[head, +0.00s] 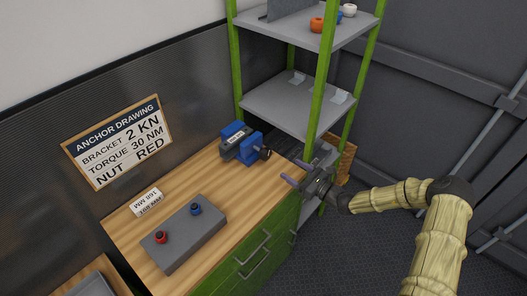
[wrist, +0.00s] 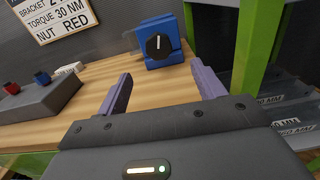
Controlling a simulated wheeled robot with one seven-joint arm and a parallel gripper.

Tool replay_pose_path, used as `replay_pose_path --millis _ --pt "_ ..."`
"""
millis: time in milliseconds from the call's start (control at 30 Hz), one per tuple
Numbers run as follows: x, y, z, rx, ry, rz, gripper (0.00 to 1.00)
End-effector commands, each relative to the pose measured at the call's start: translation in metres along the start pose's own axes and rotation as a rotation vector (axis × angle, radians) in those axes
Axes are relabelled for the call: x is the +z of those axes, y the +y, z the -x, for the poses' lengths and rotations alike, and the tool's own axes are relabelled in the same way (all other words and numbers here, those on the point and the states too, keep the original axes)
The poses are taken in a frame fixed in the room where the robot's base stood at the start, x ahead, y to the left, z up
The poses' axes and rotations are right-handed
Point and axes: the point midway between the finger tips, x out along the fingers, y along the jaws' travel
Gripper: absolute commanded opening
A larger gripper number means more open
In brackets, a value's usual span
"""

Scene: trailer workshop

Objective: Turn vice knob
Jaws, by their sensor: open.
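The blue vice (head: 250,151) stands at the right end of the wooden workbench, with a grey labelled block (head: 237,142) between its jaws. Its round black knob (head: 265,153) faces right, and in the wrist view the knob (wrist: 158,45) shows a white upright mark. My gripper (head: 297,171) is open and empty to the right of and nearer than the vice. In the wrist view its two purple fingers (wrist: 160,90) are wide apart, with the knob beyond them, a little above the gap and apart from them.
A grey box (head: 190,236) with a red and a blue knob sits on the bench (head: 125,232). A white label block (head: 147,203) lies behind it. A green-post shelf (head: 318,95) rises just beyond the vice and gripper. Green drawers (head: 240,262) front the bench.

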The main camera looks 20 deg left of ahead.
Motion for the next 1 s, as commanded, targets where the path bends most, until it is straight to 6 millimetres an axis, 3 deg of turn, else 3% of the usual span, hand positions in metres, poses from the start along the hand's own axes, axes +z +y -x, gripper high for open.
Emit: replay_pose_path --millis 600,800,1000 --pt "0.002 0.001 -0.108 0.002 -0.001 0.003 0.68" --pt "0.001 0.001 -0.129 0.001 0.000 0.002 0.68" --pt "0.000 0.001 -0.134 0.001 0.000 0.000 0.68"
